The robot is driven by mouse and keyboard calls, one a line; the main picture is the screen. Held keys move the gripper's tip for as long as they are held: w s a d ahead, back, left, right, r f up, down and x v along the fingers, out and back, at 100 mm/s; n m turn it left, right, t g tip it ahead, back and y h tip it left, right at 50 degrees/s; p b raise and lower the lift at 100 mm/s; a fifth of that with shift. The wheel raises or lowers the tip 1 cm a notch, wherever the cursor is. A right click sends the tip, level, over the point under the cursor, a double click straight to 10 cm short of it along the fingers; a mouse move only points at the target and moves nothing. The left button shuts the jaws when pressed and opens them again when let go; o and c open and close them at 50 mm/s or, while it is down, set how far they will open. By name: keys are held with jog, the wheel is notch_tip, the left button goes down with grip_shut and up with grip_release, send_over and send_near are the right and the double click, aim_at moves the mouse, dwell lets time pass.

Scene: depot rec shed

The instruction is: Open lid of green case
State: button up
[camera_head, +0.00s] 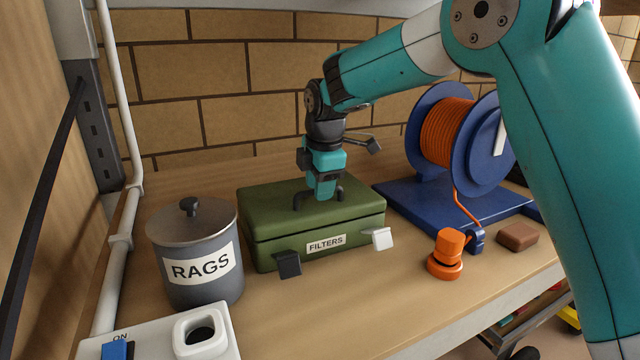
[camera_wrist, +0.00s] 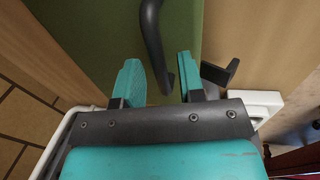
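The green case (camera_head: 270,213) sits on the wooden bench with its lid down and a FILTERS label on its front. A black latch (camera_head: 288,264) and a white latch (camera_head: 383,238) stick out from the front. A black handle (camera_head: 299,200) rises from the lid; it also shows in the wrist view (camera_wrist: 152,38). My gripper (camera_head: 322,192) points down over the lid at the handle. In the wrist view my gripper (camera_wrist: 160,80) has its teal fingers apart, with the handle bar between them and a visible gap on each side.
A grey RAGS canister (camera_head: 191,289) stands close left of the case. A blue cable reel (camera_head: 425,170) with orange cable stands to the right. An orange plug (camera_head: 447,255) and a brown block (camera_head: 517,237) lie front right. A white switch box (camera_head: 160,335) is front left. A brick wall is behind.

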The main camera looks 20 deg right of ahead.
grip_shut()
jog(key=shift+r, duration=0.15)
